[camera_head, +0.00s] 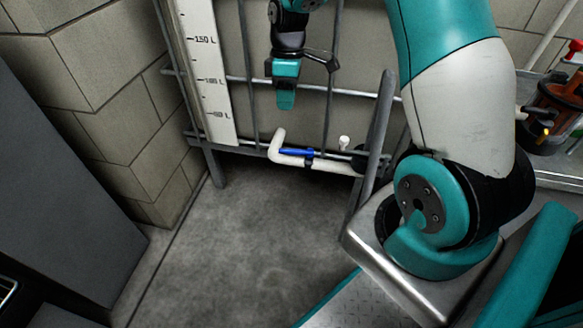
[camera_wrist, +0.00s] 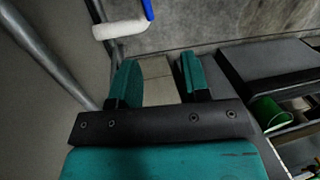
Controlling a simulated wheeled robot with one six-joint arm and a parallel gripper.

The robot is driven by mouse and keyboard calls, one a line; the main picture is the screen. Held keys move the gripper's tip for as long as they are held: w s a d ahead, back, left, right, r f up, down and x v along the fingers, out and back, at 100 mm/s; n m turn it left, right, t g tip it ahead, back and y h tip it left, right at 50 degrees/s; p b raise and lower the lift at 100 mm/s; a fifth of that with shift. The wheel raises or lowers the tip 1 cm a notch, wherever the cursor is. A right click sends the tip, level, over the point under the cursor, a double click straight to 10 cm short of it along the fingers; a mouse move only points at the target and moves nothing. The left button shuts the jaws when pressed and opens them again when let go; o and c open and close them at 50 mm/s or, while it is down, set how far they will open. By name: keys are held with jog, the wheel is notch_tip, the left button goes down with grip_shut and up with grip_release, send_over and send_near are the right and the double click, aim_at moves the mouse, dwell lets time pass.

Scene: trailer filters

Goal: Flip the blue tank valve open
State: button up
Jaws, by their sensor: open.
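The blue valve handle (camera_head: 297,154) sits on a white pipe (camera_head: 333,164) low on the tank frame. In the head view it lies roughly along the pipe's horizontal run. My gripper (camera_head: 285,103) points down above the handle, clear of it, with its teal fingers overlapping in this view. In the wrist view, the two fingers (camera_wrist: 158,62) stand apart with nothing between them. Part of the blue handle (camera_wrist: 148,9) and the white pipe end (camera_wrist: 121,29) show at the top of that view, beyond the fingers. The rest of the handle is cut off there.
Grey frame bars (camera_head: 330,89) stand around the tank, with a slanted post (camera_head: 379,125) right of the valve. A white litre scale (camera_head: 207,70) is at left. Block wall (camera_head: 90,120) and a dark cabinet (camera_head: 60,165) bound the left. The floor (camera_head: 260,240) below is clear.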

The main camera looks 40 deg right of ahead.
jog(key=b, duration=0.1)
send_near(296, 152)
jog(key=f+b, duration=0.1)
jog(key=f, duration=0.2)
jog(key=a+f+b, duration=0.1)
jog(key=f+b, duration=0.3)
jog(key=f, duration=0.1)
jog(key=shift+w+a+f, duration=0.2)
jog(key=shift+a+f, duration=0.1)
jog(key=shift+a, duration=0.05)
grip_shut()
jog(key=shift+r, duration=0.15)
